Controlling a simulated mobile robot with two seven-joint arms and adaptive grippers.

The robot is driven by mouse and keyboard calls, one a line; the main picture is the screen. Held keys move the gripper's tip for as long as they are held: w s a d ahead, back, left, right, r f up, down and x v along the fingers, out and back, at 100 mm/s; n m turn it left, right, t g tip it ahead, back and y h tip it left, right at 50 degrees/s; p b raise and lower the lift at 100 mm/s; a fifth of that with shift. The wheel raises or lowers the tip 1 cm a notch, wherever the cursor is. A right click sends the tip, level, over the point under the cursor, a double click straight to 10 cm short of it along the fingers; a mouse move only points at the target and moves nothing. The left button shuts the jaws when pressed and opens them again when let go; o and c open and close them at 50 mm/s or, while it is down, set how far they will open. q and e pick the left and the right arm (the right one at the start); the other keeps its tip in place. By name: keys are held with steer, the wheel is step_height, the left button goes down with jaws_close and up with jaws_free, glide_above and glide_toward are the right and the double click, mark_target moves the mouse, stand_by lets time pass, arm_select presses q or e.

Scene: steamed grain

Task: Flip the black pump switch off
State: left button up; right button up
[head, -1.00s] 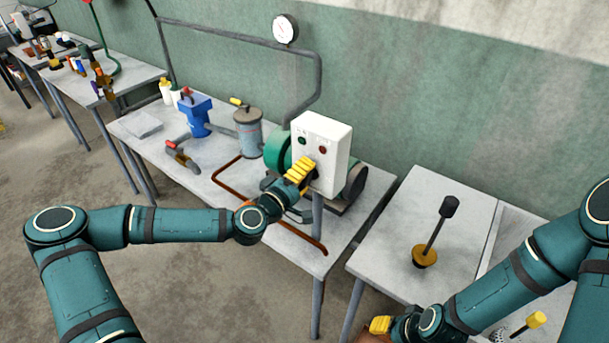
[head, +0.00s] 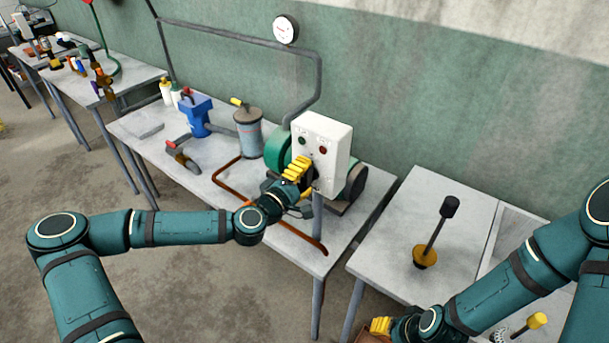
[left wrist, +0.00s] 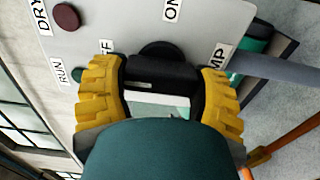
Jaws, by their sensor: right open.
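The black pump switch (left wrist: 160,70) sits on a white control box (head: 322,140), between partly covered labels ending in "FF" and "MP" and one starting "ON". My left gripper (left wrist: 160,95) has its yellow fingers on either side of the switch in the left wrist view. Whether both fingers press on it is unclear. In the head view my left gripper (head: 297,168) is at the front of the box and mostly hides the switch. My right gripper (head: 381,326) is open at the bottom edge, partly cut off, away from the box.
A green and a dark red lamp sit on the box. A blue device (head: 195,115), a grey canister (head: 248,130) and a copper pipe (head: 225,172) are on the table to the left. A lever on a brass base (head: 424,257) stands on the right table.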

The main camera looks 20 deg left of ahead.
arm_select(q)
steer(key=o, duration=0.4)
steer(key=v, duration=0.7)
steer(key=shift+s+a, duration=0.1)
steer(key=shift+s, duration=0.15)
